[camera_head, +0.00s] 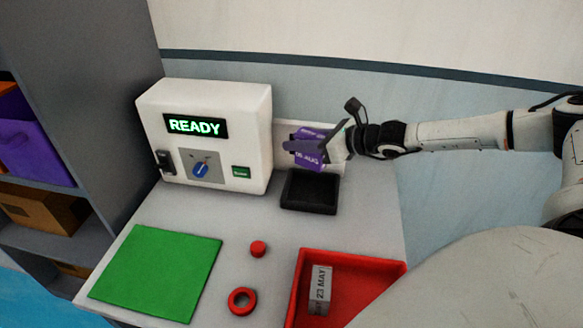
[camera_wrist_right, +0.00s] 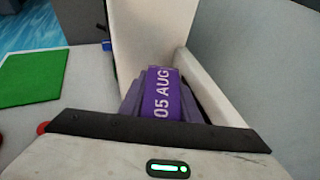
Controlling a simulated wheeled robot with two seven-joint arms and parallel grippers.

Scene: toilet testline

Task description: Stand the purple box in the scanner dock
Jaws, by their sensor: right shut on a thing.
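The purple box (camera_head: 308,158), labelled "05 AUG", is held by my right gripper (camera_head: 318,146) above the back of a black tray-like dock (camera_head: 309,192). The dock stands on the table just right of the white machine. In the right wrist view the purple box (camera_wrist_right: 160,95) sits between the fingers, its label facing the camera. The dock is hidden in that view. A gap shows between the box and the dock's front rim; I cannot tell whether the box touches the dock's back. My left gripper is not in view.
The white machine (camera_head: 215,105) shows "READY", with a blue knob (camera_head: 200,170). A green mat (camera_head: 157,270), a red cap (camera_head: 258,248), a red ring (camera_head: 242,301) and a red tray (camera_head: 396,267) holding a grey box (camera_head: 320,289) lie in front. Shelves (camera_head: 80,80) stand left.

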